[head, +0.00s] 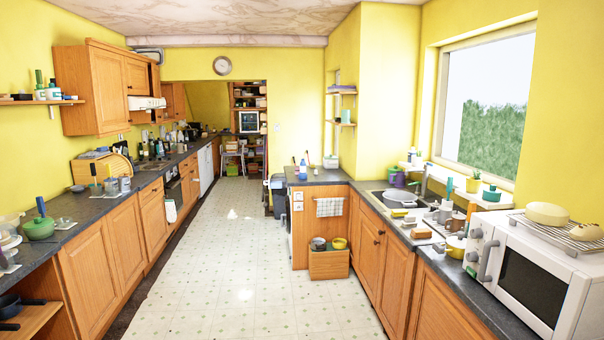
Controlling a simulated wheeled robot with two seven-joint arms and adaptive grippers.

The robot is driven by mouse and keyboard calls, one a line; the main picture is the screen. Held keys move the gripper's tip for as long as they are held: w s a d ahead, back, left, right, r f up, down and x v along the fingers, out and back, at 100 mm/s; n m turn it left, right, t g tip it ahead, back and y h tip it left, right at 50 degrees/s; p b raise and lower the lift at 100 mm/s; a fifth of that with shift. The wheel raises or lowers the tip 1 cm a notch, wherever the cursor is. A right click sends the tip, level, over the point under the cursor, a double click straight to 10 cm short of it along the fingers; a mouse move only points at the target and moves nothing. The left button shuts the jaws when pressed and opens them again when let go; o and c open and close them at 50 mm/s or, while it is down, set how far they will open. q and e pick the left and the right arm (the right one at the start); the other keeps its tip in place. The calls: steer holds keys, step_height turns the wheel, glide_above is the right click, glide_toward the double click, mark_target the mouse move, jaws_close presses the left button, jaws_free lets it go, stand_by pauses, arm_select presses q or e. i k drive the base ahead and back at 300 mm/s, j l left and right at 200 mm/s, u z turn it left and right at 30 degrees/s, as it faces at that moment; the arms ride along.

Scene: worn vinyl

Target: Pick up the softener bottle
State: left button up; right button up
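A small bottle with a blue top (303,170) stands upright on the far end of the dark right-hand counter (322,177), beyond the sink. It may be the softener bottle, but it is too small for me to read a label. Neither of my grippers shows in the head view, and nothing in view is being held.
A wooden crate with pots (329,264) stands on the floor against the end cabinet. A bin (277,195) stands beyond that cabinet. A white microwave (532,280) sits at the near right. The vinyl floor (225,255) between the counters is clear.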

mark_target(303, 175)
steer(key=i+u, duration=0.1)
steer(key=i, duration=4.6)
steer(key=i+j+z, duration=0.1)
steer(key=i+z, duration=0.15)
steer(key=i+j+z, duration=0.15)
steer(key=i+z, duration=0.15)
steer(key=i, duration=0.15)
